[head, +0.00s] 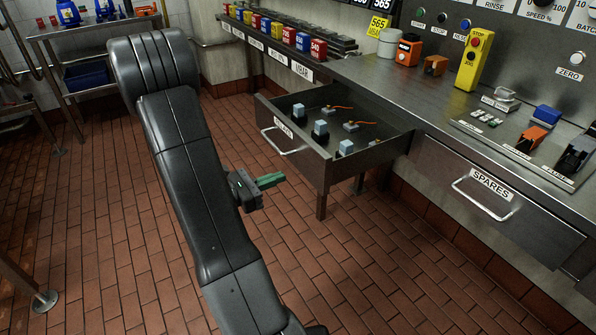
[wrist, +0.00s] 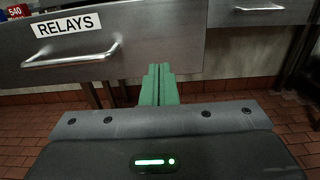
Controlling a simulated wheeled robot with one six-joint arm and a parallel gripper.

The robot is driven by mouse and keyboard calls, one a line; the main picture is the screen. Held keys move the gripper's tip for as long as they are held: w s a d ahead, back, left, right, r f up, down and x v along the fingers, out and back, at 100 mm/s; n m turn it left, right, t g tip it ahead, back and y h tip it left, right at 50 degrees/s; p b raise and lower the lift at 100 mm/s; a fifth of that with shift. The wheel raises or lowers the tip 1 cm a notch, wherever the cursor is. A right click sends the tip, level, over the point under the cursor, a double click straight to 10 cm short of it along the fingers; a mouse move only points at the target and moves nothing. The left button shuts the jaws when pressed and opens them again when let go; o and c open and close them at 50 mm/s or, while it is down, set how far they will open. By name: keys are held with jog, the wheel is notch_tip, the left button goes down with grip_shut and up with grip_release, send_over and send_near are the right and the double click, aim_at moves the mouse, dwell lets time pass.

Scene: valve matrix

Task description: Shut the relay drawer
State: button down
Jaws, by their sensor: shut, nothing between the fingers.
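The relay drawer (head: 318,155) stands pulled out from the steel bench, with its front facing the lower left. In the wrist view the fingers (wrist: 159,72) point at the drawer front, right of the handle; the exact gap is unclear.
The SPARES drawer (head: 490,205) is shut to the right, with a protruding handle. The bench top (head: 400,95) carries a yellow pendant box (head: 474,60) and several small devices. A bench leg (head: 321,206) stands below the open drawer. Tiled floor (head: 360,270) is clear in front.

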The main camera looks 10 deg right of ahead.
aim_at(309, 166)
jog(key=shift+b+x, duration=0.3)
jog(key=shift+x, duration=3.25)
